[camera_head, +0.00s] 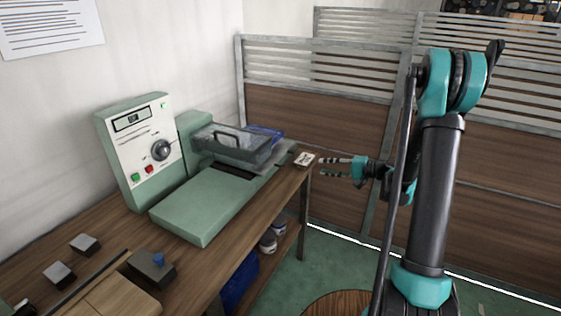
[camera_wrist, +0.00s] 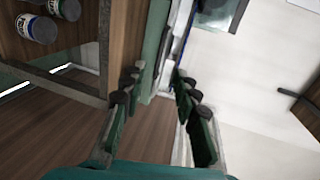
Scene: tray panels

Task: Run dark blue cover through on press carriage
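The green press (camera_head: 188,208) stands on the wooden bench, with a control panel (camera_head: 128,153) at its back left. A dark grey tray-like piece with a handle (camera_head: 232,143) sits over its carriage end. Behind that piece, a blue thing (camera_head: 268,130), perhaps the dark blue cover, shows only in part. My gripper (camera_head: 322,168) is open and empty, just off the bench's right end, with its fingers pointing left. In the wrist view my gripper (camera_wrist: 155,92) has its fingers apart, facing the green press edge (camera_wrist: 153,50) and a thin blue edge (camera_wrist: 184,42).
A small white-and-black block (camera_head: 305,158) lies at the bench's right corner, near my fingers. Grey blocks (camera_head: 85,244) and a dark box with a blue knob (camera_head: 152,267) stand at the front left. Cans (camera_head: 268,241) sit on the lower shelf. A partition (camera_head: 335,140) closes the back.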

